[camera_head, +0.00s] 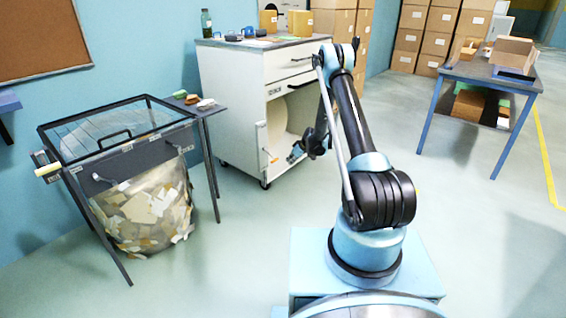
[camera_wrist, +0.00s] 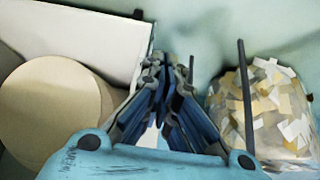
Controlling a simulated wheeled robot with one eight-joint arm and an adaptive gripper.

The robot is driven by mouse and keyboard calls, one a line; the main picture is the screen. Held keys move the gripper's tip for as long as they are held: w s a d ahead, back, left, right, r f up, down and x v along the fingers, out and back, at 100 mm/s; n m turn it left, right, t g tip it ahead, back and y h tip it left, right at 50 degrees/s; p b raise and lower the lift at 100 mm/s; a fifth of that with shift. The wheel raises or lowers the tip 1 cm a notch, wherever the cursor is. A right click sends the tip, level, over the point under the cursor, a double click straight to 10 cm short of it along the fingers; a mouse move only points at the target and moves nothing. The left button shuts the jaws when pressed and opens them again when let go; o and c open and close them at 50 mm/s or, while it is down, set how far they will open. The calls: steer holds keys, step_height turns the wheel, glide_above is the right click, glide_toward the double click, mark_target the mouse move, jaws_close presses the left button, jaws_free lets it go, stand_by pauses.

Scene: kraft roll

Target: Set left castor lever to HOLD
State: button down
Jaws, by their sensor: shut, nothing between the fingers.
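The white cabinet (camera_head: 228,95) stands against the wall on small dark castors, one of them at its front left corner (camera_head: 265,184). I cannot make out a castor lever or its setting in either view. My gripper (camera_head: 295,153) is low in front of the cabinet's open lower bay, beside the pale kraft roll (camera_head: 277,122). In the wrist view my gripper (camera_wrist: 172,65) is shut and empty, pointing toward the floor area. The roll (camera_wrist: 55,105) shows at left there, below a white cabinet panel (camera_wrist: 85,35).
A dark-framed bin table (camera_head: 130,150) with a clear bag of paper scraps (camera_head: 145,210) stands at left; the bag (camera_wrist: 265,105) also shows in the wrist view. A blue-legged table (camera_head: 480,72) and stacked cartons (camera_head: 425,30) stand at right. The floor between is clear.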

steer(key=s+d, duration=0.2)
steer(key=d, duration=0.1)
steer(key=shift+s+d+r, duration=0.3)
steer(key=shift+s+r, duration=0.05)
